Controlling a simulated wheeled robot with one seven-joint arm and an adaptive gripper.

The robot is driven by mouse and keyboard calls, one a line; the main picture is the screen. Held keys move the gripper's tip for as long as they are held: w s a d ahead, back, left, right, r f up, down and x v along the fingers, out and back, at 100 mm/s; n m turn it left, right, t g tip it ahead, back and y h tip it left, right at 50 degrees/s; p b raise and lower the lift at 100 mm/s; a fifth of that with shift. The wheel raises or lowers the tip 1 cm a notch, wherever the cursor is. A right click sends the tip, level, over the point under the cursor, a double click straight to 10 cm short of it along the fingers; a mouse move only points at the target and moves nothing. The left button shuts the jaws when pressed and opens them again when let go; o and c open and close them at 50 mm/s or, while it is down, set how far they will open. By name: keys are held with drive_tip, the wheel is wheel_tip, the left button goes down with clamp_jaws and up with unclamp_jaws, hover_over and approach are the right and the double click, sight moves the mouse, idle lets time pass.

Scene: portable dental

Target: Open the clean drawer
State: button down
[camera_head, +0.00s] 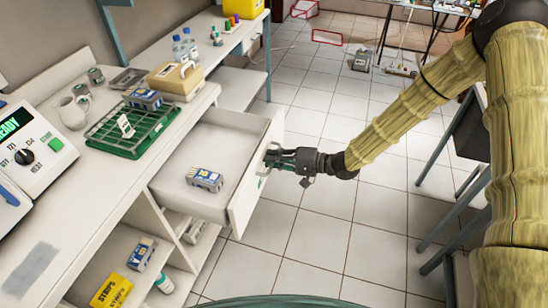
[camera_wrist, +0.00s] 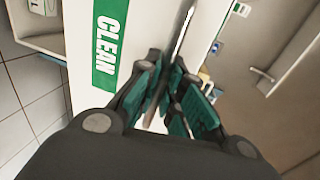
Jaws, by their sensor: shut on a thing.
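The clean drawer (camera_head: 238,190) is white and stands pulled out from the counter unit, so its inside shows in the head view. A small blue and white box (camera_head: 204,180) lies in it. My gripper (camera_head: 272,158) is at the drawer's front, its fingers at the handle. In the wrist view my gripper (camera_wrist: 158,105) has its green-padded fingers shut around the thin metal handle (camera_wrist: 184,35). The green label reading CLEAN (camera_wrist: 108,45) shows beside the fingers on the drawer front. Part of the handle is hidden by the fingers.
The counter (camera_head: 95,180) above the drawer carries a green rack (camera_head: 128,128), a beige case (camera_head: 176,80) and a device with a READY display (camera_head: 32,145). Open shelves below hold a yellow box (camera_head: 112,291). Tiled floor (camera_head: 310,235) is clear in front of the drawer.

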drive_tip(key=c, duration=1.8)
unclamp_jaws()
drive_tip(key=shift+d, duration=0.1)
drive_tip(key=v, duration=1.1)
drive_tip(key=shift+s+d, duration=0.2)
drive_tip(key=shift+d, duration=0.15)
drive_tip(key=s+f+h, duration=0.4)
drive_tip(key=s+f, duration=0.2)
drive_tip(key=f, duration=0.3)
drive_tip(key=s+f+h, duration=0.3)
drive_tip(key=s+f, duration=0.3)
drive_tip(key=f, duration=0.3)
drive_tip(key=s+d+f+n+g+h, duration=0.1)
drive_tip(key=s+d+f+g+h, duration=0.1)
drive_tip(key=s, duration=0.5)
drive_tip(key=s+d+f+n+g+h, duration=0.1)
drive_tip(key=s+d+f+g+h, duration=0.1)
drive_tip(key=s, duration=0.6)
drive_tip(key=s+d+f+n+g+h, duration=0.1)
drive_tip(key=s+d+f+n+h, duration=0.1)
drive_tip(key=s, duration=0.6)
drive_tip(key=shift+s+d+f+g+h, duration=0.15)
drive_tip(key=shift+d+f+g+h, duration=0.25)
drive_tip(key=shift+d+f+h, duration=0.25)
